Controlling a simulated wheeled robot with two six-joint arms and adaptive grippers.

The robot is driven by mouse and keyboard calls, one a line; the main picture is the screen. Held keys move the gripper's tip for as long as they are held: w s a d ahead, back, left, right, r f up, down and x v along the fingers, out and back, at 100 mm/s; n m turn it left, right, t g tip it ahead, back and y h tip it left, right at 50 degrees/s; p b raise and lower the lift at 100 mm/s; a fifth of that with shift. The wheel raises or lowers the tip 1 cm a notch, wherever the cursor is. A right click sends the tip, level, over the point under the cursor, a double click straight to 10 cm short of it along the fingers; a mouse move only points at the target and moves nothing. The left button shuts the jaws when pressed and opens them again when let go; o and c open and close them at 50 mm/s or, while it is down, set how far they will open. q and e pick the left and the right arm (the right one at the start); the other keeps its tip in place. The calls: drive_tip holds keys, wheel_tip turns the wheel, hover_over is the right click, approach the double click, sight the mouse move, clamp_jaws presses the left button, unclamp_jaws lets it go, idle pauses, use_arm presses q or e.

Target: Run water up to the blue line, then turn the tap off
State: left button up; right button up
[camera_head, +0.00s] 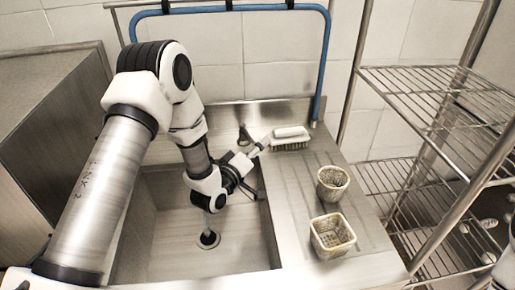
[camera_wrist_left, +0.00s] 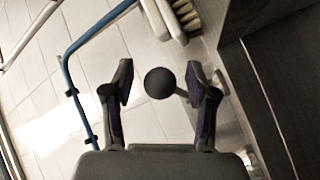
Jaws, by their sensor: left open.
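A steel sink (camera_head: 165,252) shows in the head view, with a dark round drain (camera_head: 208,240) in its floor. My left gripper (camera_head: 250,174) is over the basin's right side near the back. In the left wrist view my left gripper (camera_wrist_left: 160,78) is open, with a dark round knob (camera_wrist_left: 160,84) showing between its fingers. I cannot tell whether the fingers touch the knob. A thin greyish streak stands above the drain; I cannot tell if it is running water. The tap spout is mostly hidden by my arm. No blue line on the sink is visible. My right gripper is out of view.
Two perforated baskets (camera_head: 332,184) (camera_head: 332,236) stand on the drainboard. A blue pipe (camera_head: 325,70) runs along the wall. A wire rack (camera_head: 435,80) stands at the right.

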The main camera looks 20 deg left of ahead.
use_arm(q)
drive_tip(key=s+a, duration=0.1)
drive_tip(key=s, duration=1.1)
drive_tip(key=shift+a, duration=0.3)
drive_tip(key=shift+w, duration=0.1)
